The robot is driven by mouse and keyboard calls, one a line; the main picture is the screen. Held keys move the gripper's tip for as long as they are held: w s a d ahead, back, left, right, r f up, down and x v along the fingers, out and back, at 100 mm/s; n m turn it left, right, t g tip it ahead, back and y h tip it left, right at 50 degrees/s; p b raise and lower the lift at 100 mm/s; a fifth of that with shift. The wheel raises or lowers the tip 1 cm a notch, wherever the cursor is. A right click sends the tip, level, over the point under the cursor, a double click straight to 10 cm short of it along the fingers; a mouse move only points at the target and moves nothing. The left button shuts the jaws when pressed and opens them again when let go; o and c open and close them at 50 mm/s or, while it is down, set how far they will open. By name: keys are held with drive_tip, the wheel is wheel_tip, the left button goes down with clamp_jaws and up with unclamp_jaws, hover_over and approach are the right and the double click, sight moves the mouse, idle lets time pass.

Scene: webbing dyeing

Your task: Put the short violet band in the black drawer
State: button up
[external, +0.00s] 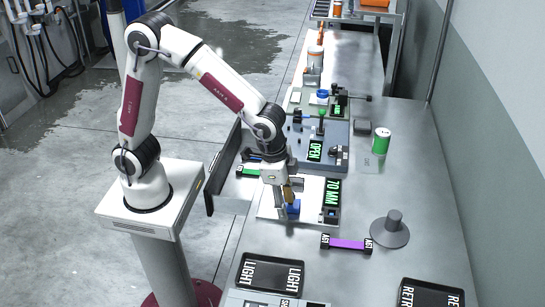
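A violet band (347,243) with black labelled end pieces lies flat on the metal table, right of the middle and in front of the white plate. My gripper (289,198) points down over the white plate, next to a small blue block (294,209). It is behind and left of the violet band, clearly apart from it. The fingers are too small to tell whether they are open or touch the block.
The white plate (268,206) carries a "70 MM" display (332,192). Black trays, "LIGHT" (270,274) and another (430,294), lie in front. A green band (249,172) lies left. A green can (381,141) stands behind.

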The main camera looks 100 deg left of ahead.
drive_tip(key=shift+t, duration=0.3)
drive_tip(key=w+f, duration=0.1)
drive_tip(key=w, duration=0.1)
drive_tip(key=w+d+f, duration=0.1)
drive_tip(key=w, duration=0.2)
drive_tip(key=w+f, duration=0.2)
drive_tip(key=w, duration=0.1)
drive_tip(key=shift+w+d, duration=0.2)
drive_tip(key=shift+d, duration=0.2)
drive_tip(key=n+t, duration=0.1)
drive_tip(key=t, duration=0.1)
approach(346, 243)
drive_tip(key=shift+w+d, duration=0.1)
drive_tip(key=shift+d, duration=0.05)
drive_tip(key=shift+x, duration=1.25)
drive_tip(key=shift+f, duration=0.15)
drive_tip(key=shift+x, duration=2.45)
clamp_jaws()
